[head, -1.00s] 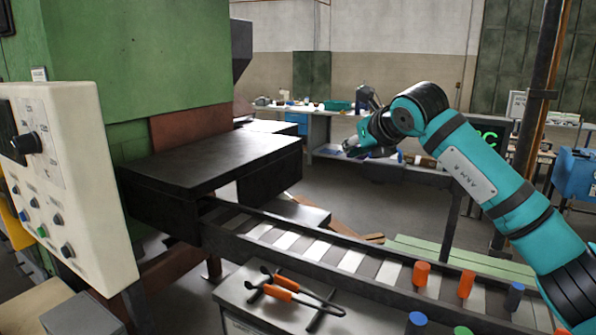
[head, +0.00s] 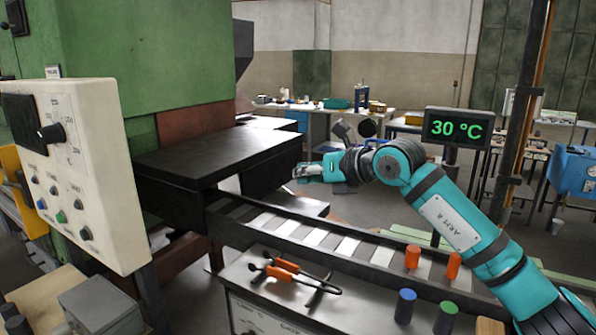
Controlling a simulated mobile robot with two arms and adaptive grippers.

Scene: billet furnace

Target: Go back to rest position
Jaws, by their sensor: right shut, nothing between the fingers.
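My right gripper (head: 300,172) is at the end of my teal right arm, which comes in from the lower right. It is shut and empty, above the far side of the roller conveyor and just right of the dark furnace mouth (head: 215,152). I cannot tell whether it is clear of the mouth's edge. My left gripper is out of view.
The control panel (head: 75,195) stands at left beside the green furnace (head: 150,50). Orange-handled tongs (head: 285,268) lie on the front cabinet (head: 250,280). A display (head: 458,128) reads 30 °C.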

